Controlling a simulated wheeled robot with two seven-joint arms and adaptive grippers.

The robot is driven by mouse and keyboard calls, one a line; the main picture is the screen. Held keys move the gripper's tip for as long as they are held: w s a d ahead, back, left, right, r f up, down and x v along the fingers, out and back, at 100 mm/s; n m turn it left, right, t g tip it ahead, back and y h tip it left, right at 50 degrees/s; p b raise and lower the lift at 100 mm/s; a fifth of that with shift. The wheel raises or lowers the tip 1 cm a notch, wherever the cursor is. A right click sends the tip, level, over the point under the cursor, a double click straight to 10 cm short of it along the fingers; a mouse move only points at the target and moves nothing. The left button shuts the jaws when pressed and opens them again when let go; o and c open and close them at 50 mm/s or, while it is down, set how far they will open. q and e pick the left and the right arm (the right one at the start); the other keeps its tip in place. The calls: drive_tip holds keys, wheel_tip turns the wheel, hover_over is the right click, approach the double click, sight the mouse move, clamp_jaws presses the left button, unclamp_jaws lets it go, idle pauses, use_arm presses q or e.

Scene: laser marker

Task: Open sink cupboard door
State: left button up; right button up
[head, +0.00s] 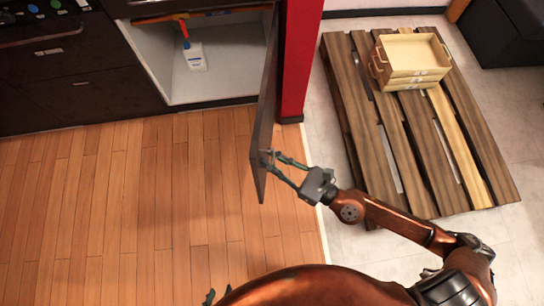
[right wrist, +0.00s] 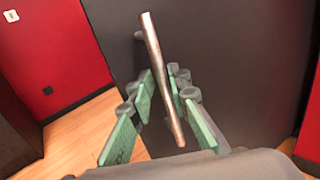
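The sink cupboard door (head: 266,110) is a dark panel standing wide open, roughly square to the cabinet front, beside the red wall end. In the right wrist view its grey face (right wrist: 240,60) fills the background, with a metal bar handle (right wrist: 158,70) on it. My right gripper (head: 270,158) is at the door's free end. In the right wrist view its green-padded fingers (right wrist: 163,85) stand apart on either side of the handle, and the gripper looks open. Only small tips of my left gripper (head: 216,296) show at the bottom edge; the rest is hidden.
A wooden pallet (head: 345,75) with stacked tan crates (head: 412,55) lies to the right. The wood floor (head: 130,200) in front of the cabinets is clear.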

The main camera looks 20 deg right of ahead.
drive_tip(key=shift+o, duration=1)
drive_tip(key=shift+w+d, duration=0.1)
drive_tip(key=shift+s+d+f, duration=0.1)
drive_tip(key=shift+s+d, duration=0.3)
drive_tip(key=shift+s, duration=0.05)
drive_tip(key=v, duration=1)
drive_tip(key=shift+s+d, duration=0.2)
drive_tip(key=shift+s, duration=0.15)
